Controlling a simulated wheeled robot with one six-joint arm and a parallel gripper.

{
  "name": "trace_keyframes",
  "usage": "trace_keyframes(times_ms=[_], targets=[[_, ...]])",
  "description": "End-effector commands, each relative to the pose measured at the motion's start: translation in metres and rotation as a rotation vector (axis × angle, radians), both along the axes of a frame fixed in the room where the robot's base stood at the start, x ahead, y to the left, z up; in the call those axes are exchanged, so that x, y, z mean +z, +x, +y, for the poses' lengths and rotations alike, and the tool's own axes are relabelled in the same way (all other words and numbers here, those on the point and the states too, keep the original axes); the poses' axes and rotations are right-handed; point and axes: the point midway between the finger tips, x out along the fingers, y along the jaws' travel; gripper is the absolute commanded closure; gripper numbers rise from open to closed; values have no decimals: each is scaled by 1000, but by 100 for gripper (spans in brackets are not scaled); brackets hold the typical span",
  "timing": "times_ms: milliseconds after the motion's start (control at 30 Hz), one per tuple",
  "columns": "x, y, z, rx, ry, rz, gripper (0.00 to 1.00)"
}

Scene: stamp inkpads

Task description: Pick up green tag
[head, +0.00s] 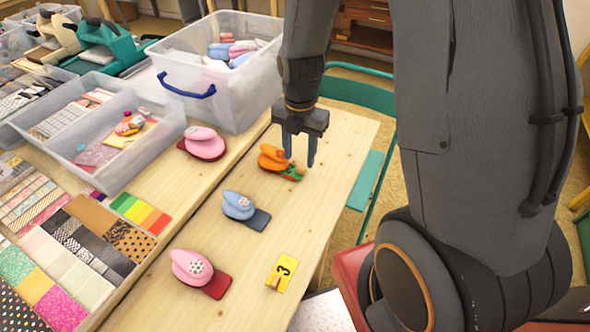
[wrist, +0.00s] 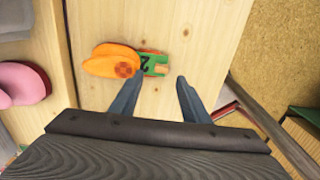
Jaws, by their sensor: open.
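The green tag (head: 292,173) lies at the right end of the orange punch (head: 271,158) on the wooden table. In the wrist view the green tag (wrist: 149,65) shows a dark "2" and sits against the orange punch (wrist: 115,62). My gripper (head: 299,158) is open and empty above the table, close to the tag in the head view. In the wrist view my gripper's (wrist: 158,85) two fingers point toward the tag, apart from each other, with nothing between them. I cannot tell its exact height above the tag.
A blue punch (head: 238,205), a pink punch (head: 203,142) and another pink punch (head: 190,267) stand on inkpads nearby. A yellow tag (head: 282,272) marked "3" lies toward the front. A clear bin (head: 225,90) stands behind. The table's right edge is close to the tag.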

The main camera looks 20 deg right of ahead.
Motion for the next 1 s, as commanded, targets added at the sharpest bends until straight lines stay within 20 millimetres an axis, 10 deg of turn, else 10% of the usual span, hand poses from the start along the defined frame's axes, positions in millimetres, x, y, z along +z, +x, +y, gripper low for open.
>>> trace_keyframes(times_ms=[700, 1000], targets=[[-48, -3, -1, -2, 0, 0, 58], [-48, -3, -1, -2, 0, 0, 93]])
